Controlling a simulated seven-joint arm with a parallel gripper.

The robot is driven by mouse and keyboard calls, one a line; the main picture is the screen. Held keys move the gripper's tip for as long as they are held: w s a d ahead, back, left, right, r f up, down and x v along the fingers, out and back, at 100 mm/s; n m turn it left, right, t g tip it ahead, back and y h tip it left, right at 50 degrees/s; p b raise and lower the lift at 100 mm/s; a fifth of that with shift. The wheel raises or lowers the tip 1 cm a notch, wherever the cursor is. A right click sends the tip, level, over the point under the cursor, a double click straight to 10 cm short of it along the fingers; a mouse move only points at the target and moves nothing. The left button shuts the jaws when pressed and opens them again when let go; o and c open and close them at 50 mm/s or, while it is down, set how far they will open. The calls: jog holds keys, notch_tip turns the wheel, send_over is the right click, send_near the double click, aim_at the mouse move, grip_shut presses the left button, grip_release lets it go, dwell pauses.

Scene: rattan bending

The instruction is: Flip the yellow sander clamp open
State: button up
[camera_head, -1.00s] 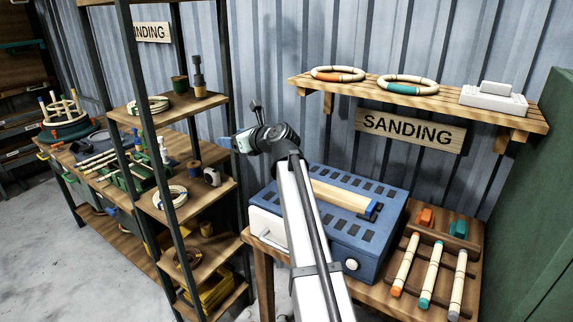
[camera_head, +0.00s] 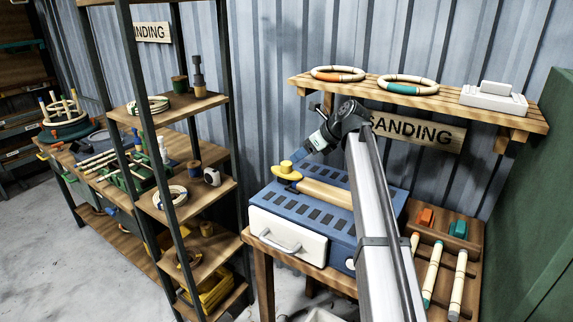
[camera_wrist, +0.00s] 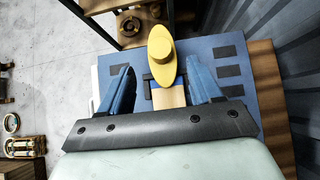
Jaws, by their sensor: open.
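The yellow clamp (camera_head: 286,170) sits at the left end of the pale rattan piece (camera_head: 326,193), on top of the blue sander (camera_head: 322,218). It is a flat yellow lever with a round knob. In the wrist view the clamp (camera_wrist: 160,57) lies just ahead of my gripper (camera_wrist: 161,86), roughly centred between the two blue fingers. The fingers are spread apart with nothing gripped, and the rattan runs below between them. In the head view my gripper (camera_head: 310,147) is above and right of the clamp, pointing down-left; its fingertips are hard to make out.
The sander has a white front drawer (camera_head: 287,237) with a handle. A shelf (camera_head: 410,96) with rings hangs above, behind my wrist. A metal-framed shelf unit (camera_head: 190,195) stands to the left. Coloured rods (camera_head: 432,272) lie in a rack at right.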

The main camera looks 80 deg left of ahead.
aim_at(287, 163)
jog(key=x, duration=0.9)
jog(key=c, duration=0.8)
